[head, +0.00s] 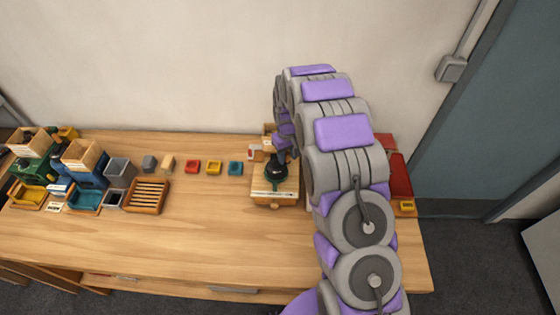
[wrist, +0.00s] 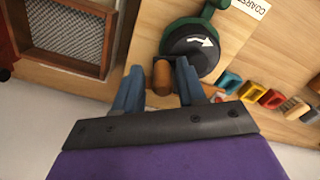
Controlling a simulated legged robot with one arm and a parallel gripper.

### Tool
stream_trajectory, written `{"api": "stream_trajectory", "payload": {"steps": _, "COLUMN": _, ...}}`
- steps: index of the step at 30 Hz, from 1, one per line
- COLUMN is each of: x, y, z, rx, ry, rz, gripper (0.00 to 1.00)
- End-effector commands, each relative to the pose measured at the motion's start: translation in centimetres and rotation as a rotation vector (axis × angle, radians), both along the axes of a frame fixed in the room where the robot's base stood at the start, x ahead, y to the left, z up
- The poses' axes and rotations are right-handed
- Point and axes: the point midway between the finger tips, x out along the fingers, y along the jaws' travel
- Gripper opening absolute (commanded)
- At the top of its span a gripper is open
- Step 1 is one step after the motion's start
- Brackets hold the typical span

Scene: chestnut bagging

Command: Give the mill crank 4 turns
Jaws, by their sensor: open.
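The mill stands on a light wooden box (head: 273,196) near the back of the table, right of centre, partly hidden by my arm. It has a green body (wrist: 214,12) and a round black top (wrist: 190,46) with a white curved arrow. A brown wooden knob (wrist: 162,76), apparently the crank's handle, shows beside the black top in the wrist view. My gripper (wrist: 158,88) is open, its two blue fingers on either side of the knob, with gaps visible. I cannot tell whether the fingers reach down to its full depth. In the head view my gripper (head: 283,143) is over the mill's far side.
A wooden tray with a mesh floor (wrist: 66,30) lies beside the mill. Small red (head: 192,167), yellow (head: 214,168) and blue (head: 235,169) bins stand left of it. A slatted wooden tray (head: 147,196) is further left. The table front (head: 190,240) is clear.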

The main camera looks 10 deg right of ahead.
Motion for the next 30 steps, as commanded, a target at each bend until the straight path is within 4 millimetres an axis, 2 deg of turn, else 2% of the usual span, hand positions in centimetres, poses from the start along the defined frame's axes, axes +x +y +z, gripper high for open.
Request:
{"api": "stream_trajectory", "payload": {"steps": 5, "x": 0.0, "y": 0.2, "z": 0.8, "rx": 0.002, "ry": 0.0, "rz": 0.001, "gripper": 0.49}}
{"api": "stream_trajectory", "payload": {"steps": 27, "x": 0.2, "y": 0.0, "z": 7.3, "rx": 0.002, "ry": -0.002, "rz": 0.0, "gripper": 0.49}}
{"api": "stream_trajectory", "payload": {"steps": 30, "x": 0.2, "y": 0.0, "z": 7.5, "rx": 0.001, "ry": -0.001, "rz": 0.0, "gripper": 0.49}}
